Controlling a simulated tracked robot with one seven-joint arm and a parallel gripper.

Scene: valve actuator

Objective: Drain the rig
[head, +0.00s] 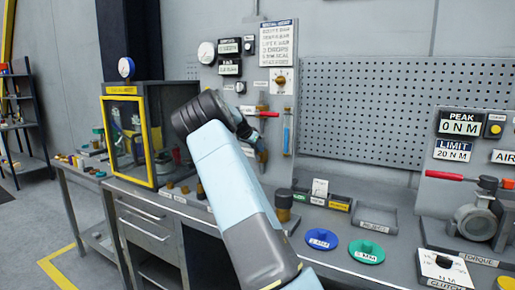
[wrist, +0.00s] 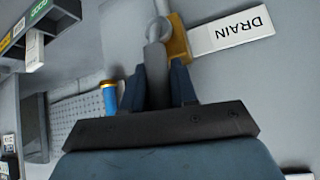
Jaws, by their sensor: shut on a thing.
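In the wrist view, my gripper (wrist: 160,88) is shut on a grey lever (wrist: 155,58), with one dark finger on each side of it. The lever's upper end lies beside a brass valve body (wrist: 178,40). A white DRAIN label (wrist: 232,30), upside down in this view, is right of the brass body. In the head view, my arm reaches to the wall panel and hides most of the gripper and the drain lever. A red-handled valve (head: 268,114) shows just above right of my wrist, and a blue sight tube (head: 287,132) stands to its right.
A yellow-framed cabinet (head: 123,142) stands left of my arm. Blue (head: 322,239) and green (head: 367,251) discs lie on the bench, with a grey reject tray (head: 376,221) behind. A torque rig with a red lever (head: 445,176) is at right. The pegboard front is clear.

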